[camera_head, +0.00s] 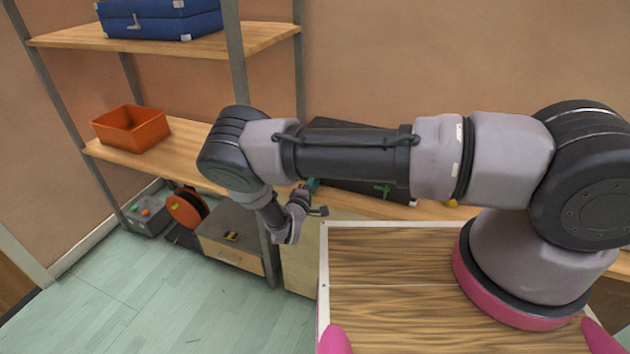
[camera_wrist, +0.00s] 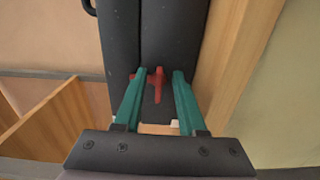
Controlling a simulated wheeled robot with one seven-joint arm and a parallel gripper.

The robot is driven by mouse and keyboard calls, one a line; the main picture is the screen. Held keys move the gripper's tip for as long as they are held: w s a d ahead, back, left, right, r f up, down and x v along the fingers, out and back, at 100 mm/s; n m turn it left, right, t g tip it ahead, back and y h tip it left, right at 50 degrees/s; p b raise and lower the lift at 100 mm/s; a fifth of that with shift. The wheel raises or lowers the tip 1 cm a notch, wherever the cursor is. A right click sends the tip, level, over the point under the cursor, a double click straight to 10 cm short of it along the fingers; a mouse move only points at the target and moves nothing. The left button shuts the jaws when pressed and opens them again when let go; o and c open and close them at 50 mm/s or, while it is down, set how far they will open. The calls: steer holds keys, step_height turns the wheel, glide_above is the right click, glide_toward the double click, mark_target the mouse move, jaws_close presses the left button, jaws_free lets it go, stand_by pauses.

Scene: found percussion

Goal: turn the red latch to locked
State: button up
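The red latch (camera_wrist: 158,84) is a small cross-like piece on the face of a dark case (camera_wrist: 120,40), seen in the wrist view. Its longer bar runs roughly up and down in the picture, with a short arm to the left. My gripper (camera_wrist: 160,72) has two green fingers, apart, one on each side of the latch; I cannot tell whether either touches it. In the head view the dark case (camera_head: 345,187) lies on the wooden bench, partly behind my arm. My gripper (camera_head: 312,185) is at its left end there, and the red latch is hidden.
A green cross-shaped piece (camera_head: 383,191) is on the case. To the left stands a shelf with an orange bin (camera_head: 131,128) and a blue case (camera_head: 160,18). Below are a grey-topped box (camera_head: 225,232), an orange reel (camera_head: 186,209) and a grey crate (camera_head: 148,220). The floor at left is clear.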

steer(key=v, duration=1)
steer(key=shift+s, duration=0.35)
steer(key=shift+a+r, duration=0.1)
steer(key=shift+a, duration=0.05)
steer(key=w+d+r+m+g+h, duration=0.1)
steer(key=d+r+m+g, duration=0.7)
steer(key=r, duration=0.8)
steer(key=w+d+r+m+g, duration=0.1)
steer(key=d+r+m+g, duration=0.55)
steer(key=d+r, duration=0.65)
steer(key=s+d+r+m+t+y, duration=0.1)
steer(key=s+d+r+y, duration=0.2)
steer(key=s+r, duration=0.3)
steer(key=s+d+r+m+t+y, duration=0.1)
steer(key=s+d+r+t+y, duration=0.1)
steer(key=s+r, duration=0.4)
steer(key=s+d+r+m+t+y, duration=0.1)
steer(key=s+d+r+y, duration=0.3)
steer(key=r, duration=1)
steer(key=shift+s+r+t, duration=0.35)
steer(key=shift+s, duration=0.55)
steer(key=shift+a, duration=0.1)
